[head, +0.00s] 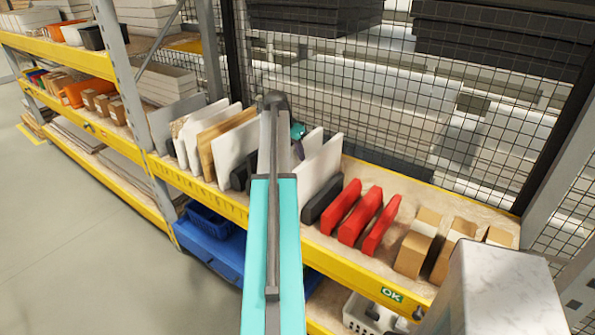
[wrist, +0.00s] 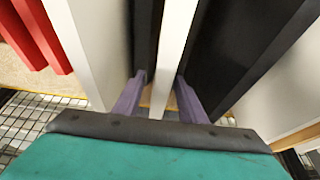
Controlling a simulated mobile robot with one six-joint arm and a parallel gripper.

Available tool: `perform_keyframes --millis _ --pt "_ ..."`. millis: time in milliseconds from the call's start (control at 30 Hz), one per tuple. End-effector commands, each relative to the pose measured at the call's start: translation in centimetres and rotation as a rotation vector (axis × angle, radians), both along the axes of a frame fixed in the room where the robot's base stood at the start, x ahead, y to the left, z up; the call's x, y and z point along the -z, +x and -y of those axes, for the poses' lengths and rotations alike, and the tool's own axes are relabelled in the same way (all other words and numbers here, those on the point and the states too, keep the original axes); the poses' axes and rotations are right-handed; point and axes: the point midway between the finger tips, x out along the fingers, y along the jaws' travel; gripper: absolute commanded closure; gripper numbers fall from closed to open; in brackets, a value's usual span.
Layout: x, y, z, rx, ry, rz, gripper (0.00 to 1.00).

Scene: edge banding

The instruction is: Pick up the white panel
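A white panel (wrist: 172,45) stands on edge in the wrist view, seen as a narrow upright strip. My gripper (wrist: 160,77) has its two purple fingers apart, one on each side of this panel. A small gap shows at the left finger; the right finger is very close to the panel, and I cannot tell whether it touches. In the head view my gripper (head: 297,132) is among upright panels on the middle shelf, mostly hidden by my arm. Another white panel (head: 320,166) stands to its right, and one more (head: 237,146) to its left.
Black dividers (wrist: 240,55) stand close beside the fingers. Red dividers (head: 360,215) and cardboard pieces (head: 417,243) stand farther right on the yellow-edged shelf (head: 355,275). A wire mesh (head: 420,110) closes the back. The floor (head: 90,235) at the left is clear.

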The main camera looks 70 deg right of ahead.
Motion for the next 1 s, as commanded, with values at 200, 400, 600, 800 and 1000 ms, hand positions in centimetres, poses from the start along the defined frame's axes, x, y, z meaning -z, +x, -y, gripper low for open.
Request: perform_keyframes --millis 200,400,600,800,1000 --pt "0.5 -0.1 0.2 0.000 -0.001 0.001 0.62" --pt "0.5 -0.1 0.2 0.001 -0.001 0.000 0.62" --pt "0.8 -0.1 0.4 0.001 0.000 -0.001 0.62" --pt "2.0 -0.2 1.0 0.001 0.001 0.000 0.62" --pt "3.8 -0.4 1.7 0.001 0.001 0.000 0.62"
